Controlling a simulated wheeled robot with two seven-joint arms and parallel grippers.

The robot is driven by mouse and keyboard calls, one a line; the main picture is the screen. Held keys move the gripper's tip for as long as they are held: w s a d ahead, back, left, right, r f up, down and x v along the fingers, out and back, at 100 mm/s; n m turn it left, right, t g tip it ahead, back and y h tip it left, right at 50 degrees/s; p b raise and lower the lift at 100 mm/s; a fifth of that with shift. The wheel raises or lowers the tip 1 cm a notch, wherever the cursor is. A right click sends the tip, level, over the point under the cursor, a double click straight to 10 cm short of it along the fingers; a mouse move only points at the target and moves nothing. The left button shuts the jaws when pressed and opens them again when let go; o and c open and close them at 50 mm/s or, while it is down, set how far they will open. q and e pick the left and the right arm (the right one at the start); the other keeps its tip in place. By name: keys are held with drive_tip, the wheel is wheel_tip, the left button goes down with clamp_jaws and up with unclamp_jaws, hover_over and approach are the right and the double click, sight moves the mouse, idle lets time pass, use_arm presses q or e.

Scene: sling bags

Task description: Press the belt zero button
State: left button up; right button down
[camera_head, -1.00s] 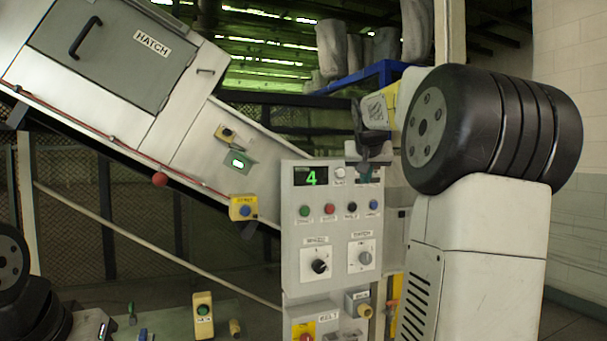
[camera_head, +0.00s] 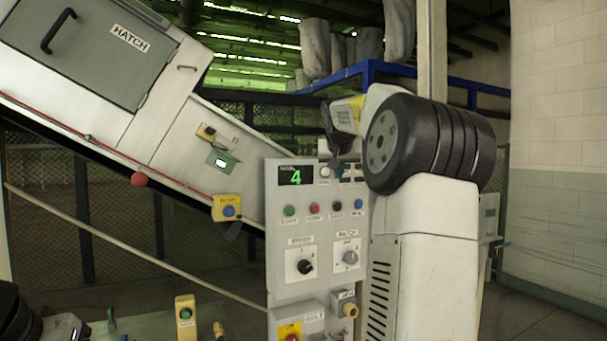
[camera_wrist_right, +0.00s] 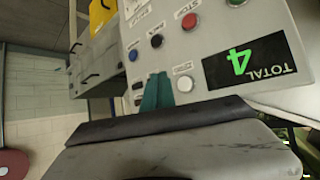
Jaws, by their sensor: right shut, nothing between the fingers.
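The grey control panel (camera_head: 283,265) stands in the middle of the head view. A white button (camera_head: 324,172) sits beside its green "4" total display (camera_head: 296,176); I cannot read its label, so I cannot confirm it is the belt zero button. My right gripper (camera_head: 338,166) is at the panel's upper right, just right of that white button. In the right wrist view its shut teal fingertips (camera_wrist_right: 155,92) appear next to the white button (camera_wrist_right: 185,84), with no clear contact visible. My left gripper (camera_head: 116,329) shows only partly at the bottom left, its jaws unclear.
Green, red, black and blue buttons (camera_head: 337,206) line the panel below the display, above two knobs (camera_head: 305,267). A sloping conveyor housing (camera_head: 165,140) rises to the left. A blue rail (camera_head: 335,78) is behind. A yellow button box (camera_head: 186,314) stands low at the front.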

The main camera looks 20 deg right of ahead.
drive_tip(key=shift+w+a, duration=0.15)
drive_tip(key=shift+w, duration=1.85)
drive_tip(key=shift+w, duration=0.1)
idle(0.4)
drive_tip(key=shift+w, duration=0.3)
drive_tip(key=shift+w+a, duration=0.1)
drive_tip(key=shift+w, duration=0.4)
idle(0.6)
drive_tip(key=shift+s, duration=0.9)
drive_tip(key=shift+s+d, duration=0.15)
drive_tip(key=shift+s, duration=1.1)
drive_tip(key=shift+s+d, duration=0.15)
drive_tip(key=shift+s, duration=1.1)
